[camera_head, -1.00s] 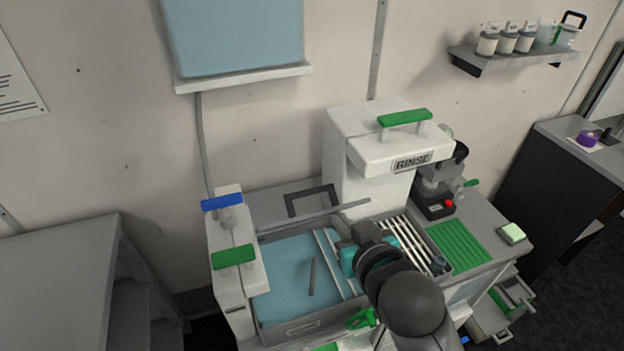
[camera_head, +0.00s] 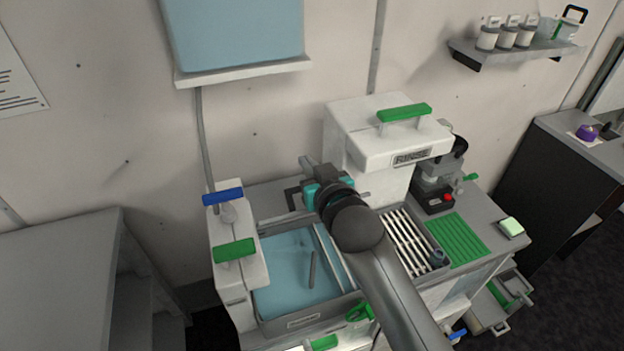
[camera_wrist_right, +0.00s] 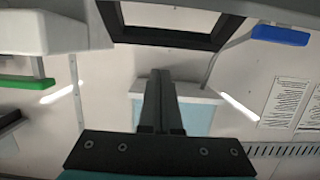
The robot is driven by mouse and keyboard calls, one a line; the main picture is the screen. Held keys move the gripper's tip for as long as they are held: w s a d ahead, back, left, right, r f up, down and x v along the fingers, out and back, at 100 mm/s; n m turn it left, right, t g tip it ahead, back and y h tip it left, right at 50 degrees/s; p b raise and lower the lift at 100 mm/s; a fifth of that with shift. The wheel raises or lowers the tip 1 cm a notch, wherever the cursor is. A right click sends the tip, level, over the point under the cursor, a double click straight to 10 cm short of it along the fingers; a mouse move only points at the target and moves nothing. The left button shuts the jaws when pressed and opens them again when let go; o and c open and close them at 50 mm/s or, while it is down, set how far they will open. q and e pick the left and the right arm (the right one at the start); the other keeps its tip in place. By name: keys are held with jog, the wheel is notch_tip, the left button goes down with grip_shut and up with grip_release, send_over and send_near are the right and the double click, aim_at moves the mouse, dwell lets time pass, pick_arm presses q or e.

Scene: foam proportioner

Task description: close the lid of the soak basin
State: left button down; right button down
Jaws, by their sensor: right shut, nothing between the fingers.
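The soak basin (camera_head: 288,318) is a grey-rimmed trough with blue liquid and a dark rod in it, and its top is uncovered. Behind it, a dark frame-like handle (camera_head: 291,200), seemingly on the raised lid, is partly hidden by my right gripper (camera_head: 306,165). The handle also shows as a black frame (camera_wrist_right: 172,37) at the top of the wrist view, above the fingertips. My right gripper is shut and empty, near the handle at the back of the basin. I cannot tell whether it touches. In the wrist view its fingers (camera_wrist_right: 160,75) are together. My left gripper is not in view.
The white rinse housing (camera_head: 375,130) with a green handle stands right of my gripper. Blue (camera_head: 223,197) and green (camera_head: 234,250) levers are on the left. A slatted rack (camera_head: 408,238) and green mat (camera_head: 456,238) lie right. A blue tank (camera_head: 235,35) hangs above.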

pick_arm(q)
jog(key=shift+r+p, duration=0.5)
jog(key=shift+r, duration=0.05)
pick_arm(e)
jog(key=shift+s+d+f, duration=0.15)
jog(key=shift+s+f, duration=0.35)
jog(key=shift+f, duration=0.2)
jog(key=shift+s+d+f, duration=0.15)
jog(key=shift+s+f, duration=0.3)
jog(key=shift+f, duration=0.2)
